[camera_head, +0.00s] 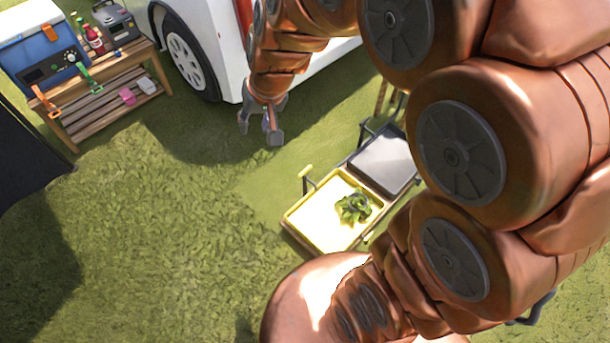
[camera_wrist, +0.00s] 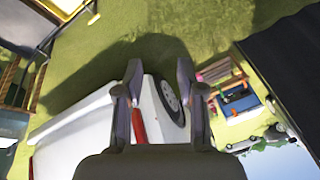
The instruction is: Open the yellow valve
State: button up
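A yellow tray (camera_head: 338,246) with a pale bottom stands low over the grass, with a green leafy plant (camera_head: 354,207) in it. A small yellow handle (camera_head: 306,171) on a dark stem rises at its far left corner; this looks like the yellow valve. My gripper (camera_head: 259,130) hangs above the grass, up and left of the handle in the head view, apart from it. Its two fingers are spread with nothing between them, as the wrist view (camera_wrist: 159,75) also shows. Yellow parts (camera_wrist: 92,12) show at the wrist view's top left.
A white vehicle (camera_head: 225,45) with a wheel (camera_head: 190,60) stands behind my gripper. A wooden bench (camera_head: 100,105) with a blue cooler (camera_head: 35,45) is at the left. The grass between is free.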

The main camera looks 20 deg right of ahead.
jog(key=w+f+m+t+h+b, duration=0.2)
jog(key=w+f+t+b, duration=0.35)
jog(key=w+f, duration=0.75)
jog(key=w+f+m+t+h+b, duration=0.1)
jog(key=w+f+m+t+b, duration=0.15)
jog(key=w+f+b, duration=1.1)
jog(key=w+d+f+m+h+b, duration=0.35)
jog(key=w+d+f+h, duration=0.3)
jog(key=w+f, duration=0.4)
jog(key=m+g+h+b, duration=0.4)
jog(key=g+h+b, duration=0.1)
jog(key=h+b, duration=0.5)
send_near(305, 170)
jog(key=d, duration=0.2)
jog(key=shift+w+d+r+y+b, duration=0.1)
jog(key=shift+w+d+y+b, duration=0.25)
jog(key=shift+w+d+b, duration=0.15)
jog(key=b+x, duration=0.2)
jog(key=x, duration=0.3)
jog(key=shift+w+d, duration=0.1)
jog(key=shift+d, duration=0.1)
jog(key=shift+b+x, duration=0.4)
jog(key=shift+x, duration=0.4)
